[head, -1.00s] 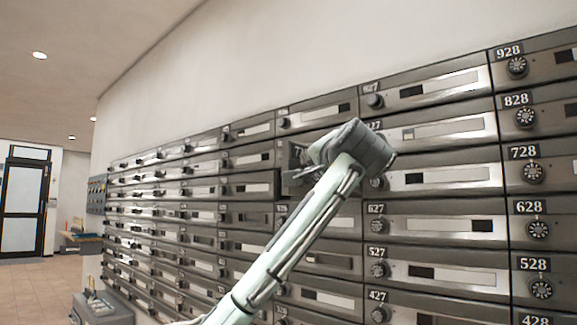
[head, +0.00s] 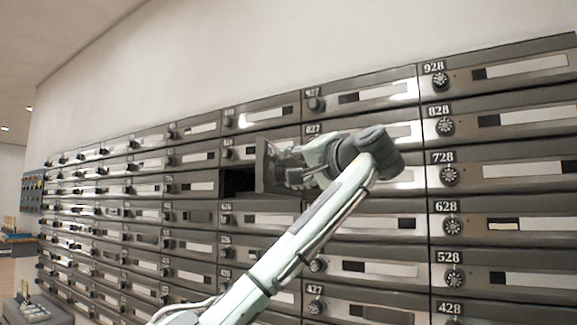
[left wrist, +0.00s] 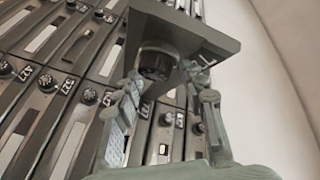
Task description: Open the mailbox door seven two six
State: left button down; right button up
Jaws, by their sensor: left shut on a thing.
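The open mailbox door (head: 261,165) stands swung out from the wall, and its dark compartment (head: 238,181) shows to its left. Its number cannot be read, but it sits in the column left of the 27-ending boxes, in the row of 728, which fits 726. My left gripper (head: 286,172) is at the door's front face, to the right of the opening. The left wrist view shows the door's panel (left wrist: 185,28) and its round black knob (left wrist: 155,64) between my left fingers (left wrist: 160,92), which are shut on it. My right gripper is not in view.
Closed mailbox doors with dial knobs fill the wall around the opening, including 728 (head: 449,175) and 828 (head: 446,127). My left arm crosses in front of the lower boxes. A grey box (head: 38,310) stands at the lower left, with open floor beyond.

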pick_arm(q)
jog(key=shift+w+f, duration=0.3)
jog(key=shift+f, duration=0.2)
jog(key=c, duration=1.1)
grip_release()
jog(key=shift+w+f, duration=0.1)
jog(key=shift+w, duration=0.1)
jog(key=shift+c, duration=0.2)
jog(key=shift+o, duration=1.3)
jog(key=shift+w+f, duration=0.2)
jog(key=shift+s+r, duration=0.1)
jog(key=v, duration=1.2)
jog(key=shift+r, duration=0.3)
